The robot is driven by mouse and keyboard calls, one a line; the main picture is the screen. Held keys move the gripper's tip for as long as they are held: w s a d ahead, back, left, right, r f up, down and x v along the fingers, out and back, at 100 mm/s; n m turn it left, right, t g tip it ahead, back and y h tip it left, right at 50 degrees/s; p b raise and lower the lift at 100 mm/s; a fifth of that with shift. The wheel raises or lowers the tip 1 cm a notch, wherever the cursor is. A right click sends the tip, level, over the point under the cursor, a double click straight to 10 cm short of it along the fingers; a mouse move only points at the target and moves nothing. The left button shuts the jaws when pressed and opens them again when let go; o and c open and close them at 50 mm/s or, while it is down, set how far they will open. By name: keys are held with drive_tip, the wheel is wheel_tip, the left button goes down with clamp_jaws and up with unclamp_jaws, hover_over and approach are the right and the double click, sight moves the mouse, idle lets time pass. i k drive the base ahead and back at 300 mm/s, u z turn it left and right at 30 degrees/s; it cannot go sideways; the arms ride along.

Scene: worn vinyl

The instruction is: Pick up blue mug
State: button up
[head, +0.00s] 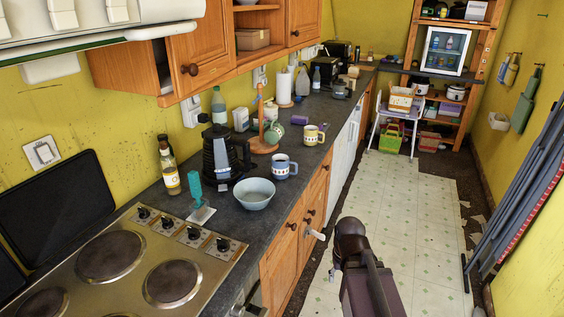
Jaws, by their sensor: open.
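The blue mug (281,169) stands upright on the dark counter (236,222), just behind and right of a pale blue bowl (256,194). It has a pale patterned band, and its handle points right. Nothing is touching it from my arm. My gripper (325,254) is in front of the lower cabinets, at the end of my arm in the lower middle. It is below and nearer than the mug, clear of the counter. Its jaws are small in view and partly hidden by my wrist; they are open with nothing seen between them.
A coffee maker (222,154) stands left of the mug. A wooden mug tree (262,138) with a green mug (274,132) and a cream-yellow mug (313,135) are behind. The stove (140,265) is at front left. The floor (420,220) ahead is mostly clear.

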sight(285, 168)
drive_tip(key=z, duration=0.05)
drive_tip(key=i, duration=1.1)
